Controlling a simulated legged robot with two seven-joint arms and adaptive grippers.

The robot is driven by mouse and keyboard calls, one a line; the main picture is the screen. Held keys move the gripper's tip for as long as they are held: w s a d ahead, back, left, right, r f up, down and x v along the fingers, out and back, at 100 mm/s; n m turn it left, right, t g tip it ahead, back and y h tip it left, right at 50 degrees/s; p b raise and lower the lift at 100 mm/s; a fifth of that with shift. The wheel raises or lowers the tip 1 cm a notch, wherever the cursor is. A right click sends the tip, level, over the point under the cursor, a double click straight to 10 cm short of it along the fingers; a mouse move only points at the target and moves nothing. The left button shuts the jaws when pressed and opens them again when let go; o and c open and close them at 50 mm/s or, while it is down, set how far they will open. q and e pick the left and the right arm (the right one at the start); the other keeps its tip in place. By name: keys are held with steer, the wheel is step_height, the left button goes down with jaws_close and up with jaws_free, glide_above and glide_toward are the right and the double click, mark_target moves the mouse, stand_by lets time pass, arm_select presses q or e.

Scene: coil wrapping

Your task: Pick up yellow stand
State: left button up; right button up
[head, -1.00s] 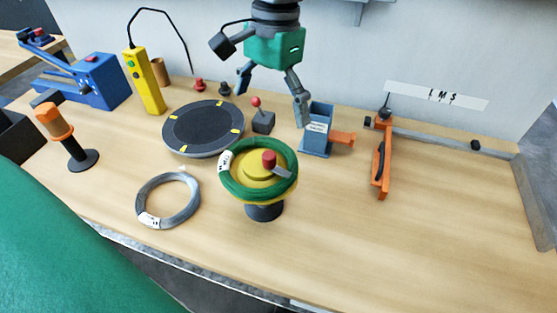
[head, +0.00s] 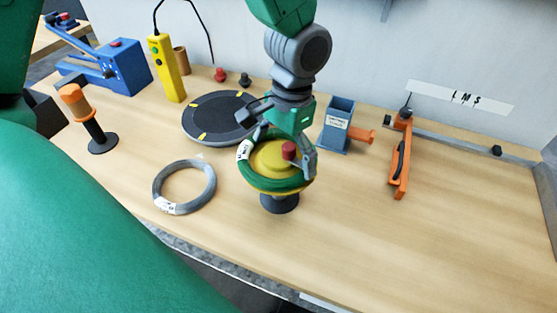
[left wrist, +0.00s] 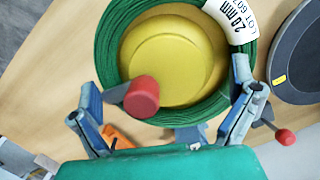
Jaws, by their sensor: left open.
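The yellow stand (head: 270,155) stands upright on the table on a dark round base (head: 280,203). Its yellow top disc (left wrist: 172,55) fills the middle of the left wrist view. A green wire coil (head: 262,178) with a white label lies around the disc. A red knob (head: 288,150) on a short grey crank sticks up from it. My left gripper (head: 279,146) is open just above the stand, its fingers spread at the coil's far and right sides. In the left wrist view the open fingers (left wrist: 174,93) flank the coil's near part; contact cannot be told. My right gripper is not in view.
A grey wire coil (head: 157,190) lies to the left. Behind are a dark round turntable (head: 205,112), a blue block with an orange handle (head: 338,125) and a yellow control box (head: 167,70). The front right table is clear.

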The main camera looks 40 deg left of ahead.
arm_select(q)
steer(key=shift+f, duration=0.3)
steer(key=shift+d, duration=0.2)
steer(key=shift+s+d+r, duration=0.1)
steer(key=shift+d, duration=0.15)
steer(key=c, duration=1.5)
steer(key=shift+a, duration=0.1)
steer(key=shift+c, duration=0.2)
steer(key=shift+a, duration=0.1)
